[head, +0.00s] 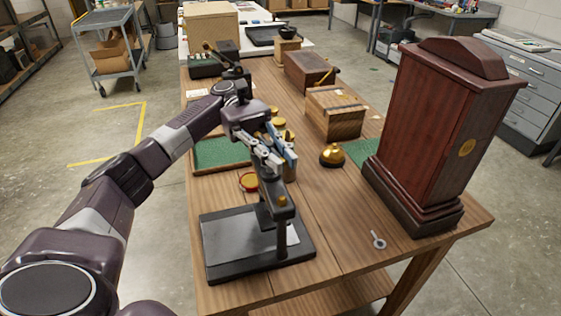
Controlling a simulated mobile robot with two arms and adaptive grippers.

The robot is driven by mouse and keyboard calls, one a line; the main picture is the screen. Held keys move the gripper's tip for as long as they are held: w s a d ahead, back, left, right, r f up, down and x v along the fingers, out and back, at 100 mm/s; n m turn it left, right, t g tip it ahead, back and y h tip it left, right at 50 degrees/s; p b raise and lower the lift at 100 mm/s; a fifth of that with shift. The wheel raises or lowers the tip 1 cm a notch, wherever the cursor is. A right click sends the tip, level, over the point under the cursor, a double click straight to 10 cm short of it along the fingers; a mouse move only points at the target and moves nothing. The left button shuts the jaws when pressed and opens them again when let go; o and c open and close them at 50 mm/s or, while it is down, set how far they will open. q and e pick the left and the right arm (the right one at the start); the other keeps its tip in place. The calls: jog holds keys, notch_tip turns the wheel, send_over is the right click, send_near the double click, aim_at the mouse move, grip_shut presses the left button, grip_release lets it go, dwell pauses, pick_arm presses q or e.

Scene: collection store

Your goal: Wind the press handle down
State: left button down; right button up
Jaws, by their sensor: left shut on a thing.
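The press (283,240) stands at the near left of the wooden table, with a black base, a grey plate and a dark upright column. My left gripper (277,160) is above and at the top of the press, its fingers pointing down. It is shut on the press handle, which is mostly hidden by the fingers, so its exact angle cannot be told. My right gripper is not in view.
A tall dark red wooden case (425,130) stands at the right of the table (335,220). A brass bell (333,155), a wooden box (335,117) and a small key-like metal piece (378,240) lie between. A green mat (220,152) is behind the press.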

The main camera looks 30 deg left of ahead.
pick_arm(q)
jog(key=shift+f, duration=0.1)
jog(key=c, duration=1.9)
grip_release()
jog(key=shift+d, duration=0.1)
notch_tip(320, 180, up, 10)
jog(key=shift+r, duration=0.1)
jog(key=shift+o, duration=0.4)
